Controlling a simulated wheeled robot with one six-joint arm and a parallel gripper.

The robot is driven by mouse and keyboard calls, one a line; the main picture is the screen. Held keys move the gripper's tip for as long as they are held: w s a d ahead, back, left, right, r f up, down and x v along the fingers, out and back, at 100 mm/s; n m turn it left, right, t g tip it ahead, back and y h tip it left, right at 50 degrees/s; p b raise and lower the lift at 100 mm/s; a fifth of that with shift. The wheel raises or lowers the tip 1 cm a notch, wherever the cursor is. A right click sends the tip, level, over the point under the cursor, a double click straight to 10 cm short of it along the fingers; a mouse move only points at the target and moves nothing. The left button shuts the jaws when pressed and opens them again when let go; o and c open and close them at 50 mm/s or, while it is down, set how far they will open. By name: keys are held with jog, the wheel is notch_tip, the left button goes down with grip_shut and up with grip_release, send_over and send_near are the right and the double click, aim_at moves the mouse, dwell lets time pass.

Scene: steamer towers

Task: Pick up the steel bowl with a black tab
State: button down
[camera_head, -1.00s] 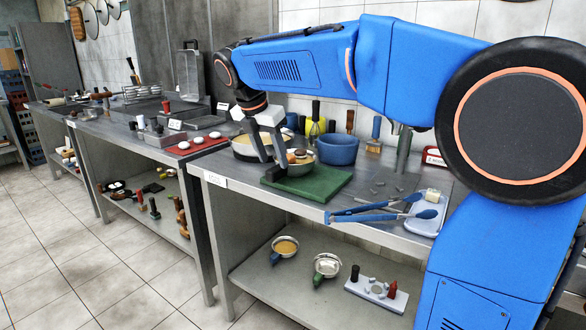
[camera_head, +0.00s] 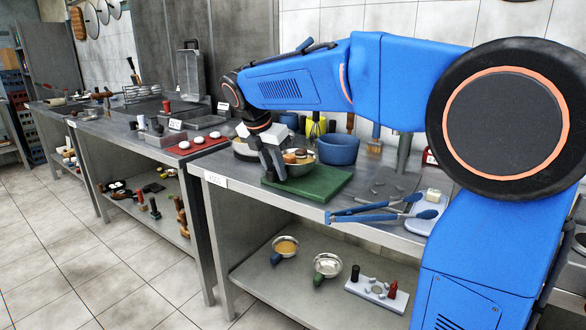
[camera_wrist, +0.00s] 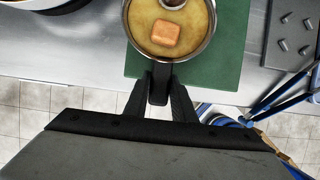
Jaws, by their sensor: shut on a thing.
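The steel bowl (camera_head: 300,170) stands on a green board (camera_head: 325,183) at the front of the near table. In the wrist view the bowl (camera_wrist: 129,22) shows a yellowish inside with an orange-brown block and a round thing in it. Its black tab (camera_wrist: 158,90) points towards me. My gripper (camera_head: 274,172) is at the bowl's left side in the head view. In the wrist view my gripper (camera_wrist: 159,82) is shut on the tab, one finger on each side. The bowl appears to rest on the board.
A blue bowl (camera_head: 338,150) stands close behind the steel bowl, and a larger pan (camera_head: 243,149) is behind my gripper. Blue tongs (camera_head: 375,214) lie right of the board. Two small bowls (camera_head: 285,247) (camera_head: 327,264) sit on the lower shelf.

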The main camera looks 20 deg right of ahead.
notch_tip(320, 180, up, 10)
jog(key=shift+r, duration=0.1)
dwell(0.6)
jog(key=c, duration=2.3)
grip_release()
grip_shut()
